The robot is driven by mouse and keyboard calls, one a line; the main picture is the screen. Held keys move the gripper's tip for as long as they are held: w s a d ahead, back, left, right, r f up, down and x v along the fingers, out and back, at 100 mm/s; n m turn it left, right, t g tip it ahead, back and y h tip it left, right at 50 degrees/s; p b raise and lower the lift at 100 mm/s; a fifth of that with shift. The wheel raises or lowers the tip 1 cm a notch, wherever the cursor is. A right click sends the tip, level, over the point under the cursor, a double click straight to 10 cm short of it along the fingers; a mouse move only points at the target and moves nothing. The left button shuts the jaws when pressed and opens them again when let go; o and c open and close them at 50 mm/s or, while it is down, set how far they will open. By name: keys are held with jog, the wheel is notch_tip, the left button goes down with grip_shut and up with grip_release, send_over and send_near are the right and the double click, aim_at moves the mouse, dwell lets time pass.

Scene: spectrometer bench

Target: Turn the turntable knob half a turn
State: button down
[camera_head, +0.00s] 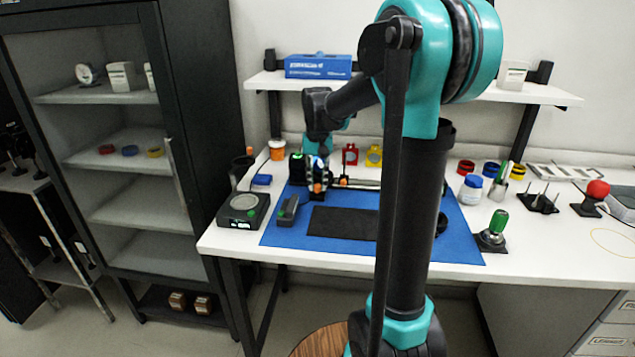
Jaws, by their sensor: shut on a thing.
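My gripper (318,180) reaches down over the back left of the blue mat (285,236), beside a black box with a green light (297,168). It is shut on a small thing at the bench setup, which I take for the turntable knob. The fingers and the distance hide most of the knob and the turntable, so the knob's angle cannot be read. A small orange spot shows at the fingertips. A dark rail runs to the right from the gripper.
A dark plate (342,223) lies on the mat. A grey-black handheld device (288,210) and a black box with a round top (243,209) stand to the left. A green-handled lever (494,230) stands to the right. A shelf with a blue box (318,66) hangs above.

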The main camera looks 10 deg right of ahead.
jog(key=n, duration=0.6)
jog(key=shift+n, duration=0.3)
jog(key=n, duration=1.2)
jog(key=shift+n, duration=0.3)
jog(key=n, duration=0.6)
jog(key=shift+n, duration=0.3)
jog(key=c, duration=1.3)
grip_release()
jog(key=shift+c, duration=0.2)
